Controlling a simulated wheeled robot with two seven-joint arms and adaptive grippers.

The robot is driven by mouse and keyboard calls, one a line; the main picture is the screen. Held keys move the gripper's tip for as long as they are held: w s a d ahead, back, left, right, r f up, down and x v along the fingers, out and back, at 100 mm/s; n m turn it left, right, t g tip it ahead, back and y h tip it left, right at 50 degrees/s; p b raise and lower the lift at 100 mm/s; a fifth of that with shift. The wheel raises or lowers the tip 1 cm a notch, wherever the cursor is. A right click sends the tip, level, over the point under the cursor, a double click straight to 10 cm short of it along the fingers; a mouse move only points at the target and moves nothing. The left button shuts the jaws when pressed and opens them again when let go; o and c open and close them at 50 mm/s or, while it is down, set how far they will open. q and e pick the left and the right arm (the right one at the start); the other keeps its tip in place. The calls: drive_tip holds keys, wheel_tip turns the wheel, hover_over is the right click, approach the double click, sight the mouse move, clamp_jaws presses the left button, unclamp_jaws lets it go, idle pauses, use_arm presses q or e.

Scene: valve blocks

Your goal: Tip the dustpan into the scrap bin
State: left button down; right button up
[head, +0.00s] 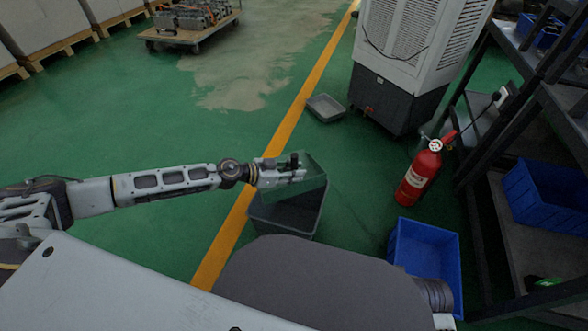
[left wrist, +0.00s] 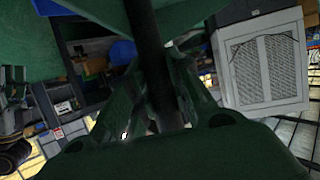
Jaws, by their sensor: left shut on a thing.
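My left gripper (head: 292,172) is shut on the dark handle of the dustpan (head: 313,180), whose pan looks greenish and see-through. In the left wrist view the dark handle (left wrist: 148,50) runs between the two fingers of my left gripper (left wrist: 160,100). The scrap bin (head: 288,215), an open dark grey box, stands on the green floor. The dustpan is above the bin's far right part and hides some of its rim. I cannot tell the pan's exact tilt or whether scrap is in it or in the bin. My right gripper is not in view.
A blue crate (head: 425,262) and a red fire extinguisher (head: 419,172) stand to the right, by a dark shelf rack (head: 520,110). A grey tray (head: 325,108) lies before a white air cooler (head: 402,45). The floor left of the yellow line is mostly clear.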

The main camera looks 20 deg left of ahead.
sight(293, 186)
use_arm(q)
drive_tip(key=shift+s+d+f+m+g+h, duration=0.2)
drive_tip(key=shift+s+f+m+g, duration=0.2)
drive_tip(key=shift+s, duration=0.2)
drive_tip(key=shift+s+d+f+m+g+h, duration=0.1)
drive_tip(key=shift+s+f+m+g+h, duration=0.15)
drive_tip(key=shift+s+f, duration=0.35)
drive_tip(key=shift+s+d+f+m+g+h, duration=0.15)
drive_tip(key=shift+s+f+m+g, duration=0.2)
drive_tip(key=shift+s, duration=0.3)
drive_tip(key=s+f+m+g+h, duration=0.1)
drive_tip(key=s+f+m+g, duration=0.1)
drive_tip(key=s+f, duration=0.2)
drive_tip(key=shift+s+a+f+m+g, duration=0.2)
drive_tip(key=shift+s+f+m+g, duration=0.15)
drive_tip(key=shift+s, duration=0.65)
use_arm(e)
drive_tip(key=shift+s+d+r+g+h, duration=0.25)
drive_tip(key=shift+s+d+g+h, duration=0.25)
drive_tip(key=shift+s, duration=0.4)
use_arm(q)
drive_tip(key=shift+w+r, duration=0.1)
drive_tip(key=shift+w, duration=0.15)
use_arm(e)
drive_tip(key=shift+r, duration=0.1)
